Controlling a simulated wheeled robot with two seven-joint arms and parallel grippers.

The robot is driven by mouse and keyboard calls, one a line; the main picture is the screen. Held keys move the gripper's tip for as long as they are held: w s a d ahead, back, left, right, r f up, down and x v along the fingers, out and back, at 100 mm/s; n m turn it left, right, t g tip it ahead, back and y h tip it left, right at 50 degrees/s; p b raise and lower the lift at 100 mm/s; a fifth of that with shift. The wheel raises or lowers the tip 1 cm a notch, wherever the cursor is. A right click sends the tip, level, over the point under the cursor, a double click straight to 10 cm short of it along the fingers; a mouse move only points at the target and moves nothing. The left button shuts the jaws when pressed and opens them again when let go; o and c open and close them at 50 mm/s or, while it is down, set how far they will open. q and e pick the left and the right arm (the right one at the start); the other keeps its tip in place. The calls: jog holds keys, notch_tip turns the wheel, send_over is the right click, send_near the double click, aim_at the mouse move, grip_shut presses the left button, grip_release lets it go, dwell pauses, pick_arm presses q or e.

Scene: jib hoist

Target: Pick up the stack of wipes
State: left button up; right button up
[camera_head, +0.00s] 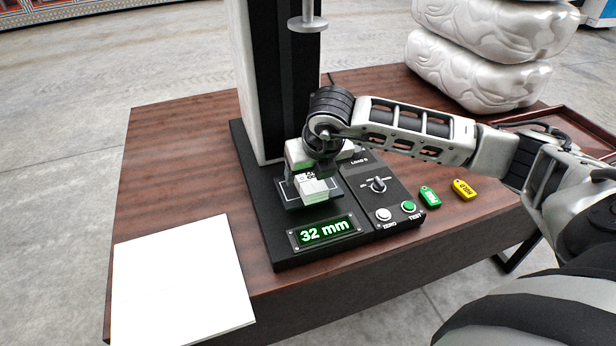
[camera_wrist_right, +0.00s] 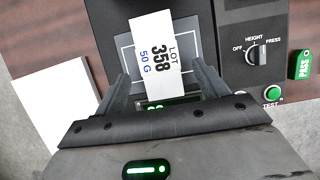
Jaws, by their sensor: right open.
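The stack of wipes (camera_head: 315,188) is a small white block on the dark plate of the black measuring stand (camera_head: 292,256). In the right wrist view its white top (camera_wrist_right: 155,55) reads "LOT 358 50 G". My right gripper (camera_head: 309,178) is above the plate, reaching down over the stack. In the wrist view its two dark fingers (camera_wrist_right: 163,78) are apart, one on each side of the stack, with gaps visible. The gripper partly hides the stack in the head view. My left gripper is not in view.
The stand's display (camera_head: 325,231) reads "32 mm". A tall column with a round press foot (camera_head: 308,24) rises behind. A control panel (camera_head: 378,188), green PASS tag (camera_head: 430,197) and yellow HOLD tag (camera_head: 465,189) are at right. A white square (camera_head: 180,275) lies front left.

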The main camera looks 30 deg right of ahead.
aim_at(310, 178)
jog(key=shift+x, duration=1.6)
jog(key=shift+w+r, duration=0.1)
jog(key=c, duration=1.2)
